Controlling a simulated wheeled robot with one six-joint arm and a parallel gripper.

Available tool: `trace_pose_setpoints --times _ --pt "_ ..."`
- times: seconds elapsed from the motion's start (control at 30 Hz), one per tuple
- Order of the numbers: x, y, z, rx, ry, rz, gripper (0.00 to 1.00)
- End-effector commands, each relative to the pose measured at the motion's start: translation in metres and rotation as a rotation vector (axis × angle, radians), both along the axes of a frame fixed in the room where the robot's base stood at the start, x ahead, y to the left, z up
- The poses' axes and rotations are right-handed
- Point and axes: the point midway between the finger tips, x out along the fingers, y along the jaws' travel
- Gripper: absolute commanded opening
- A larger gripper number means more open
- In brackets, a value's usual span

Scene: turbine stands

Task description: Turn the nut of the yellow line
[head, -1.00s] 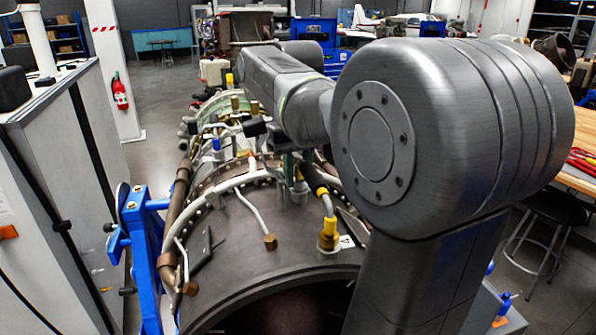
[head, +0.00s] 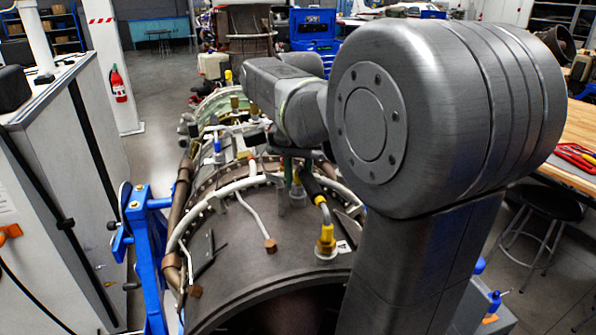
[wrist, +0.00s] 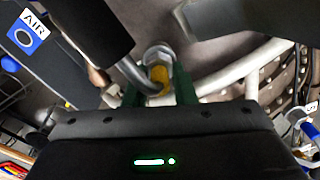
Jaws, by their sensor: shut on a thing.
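My gripper shows in the wrist view with its two green fingers (wrist: 158,92) on either side of a metal nut (wrist: 157,54) with a yellow part (wrist: 159,76) beside it. The fingers are shut on this nut. A grey bent pipe (wrist: 128,72) with a black sleeve (wrist: 95,28) runs to the nut. In the head view my arm hides most of the gripper; a bit of green finger (head: 287,168) shows above the engine casing. Another fitting with a yellow nut (head: 326,240) stands nearer on the casing, at the other end of a black-sleeved line (head: 310,187).
The engine casing (head: 235,262) rests in a blue stand (head: 143,245). White pipes (head: 222,190) and brackets crowd around the fittings. A grey cabinet (head: 60,185) stands at left, and a stool (head: 545,205) and wooden bench (head: 575,150) at right. An AIR tag (wrist: 32,28) shows in the wrist view.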

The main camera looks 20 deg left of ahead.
Motion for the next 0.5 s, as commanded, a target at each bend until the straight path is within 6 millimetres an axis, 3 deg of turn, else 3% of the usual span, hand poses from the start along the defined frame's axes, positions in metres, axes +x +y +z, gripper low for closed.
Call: trace_pose_setpoints --times 0.5 --pt "0.0008 -0.0008 0.0010 0.003 -0.003 -0.173 0.01"
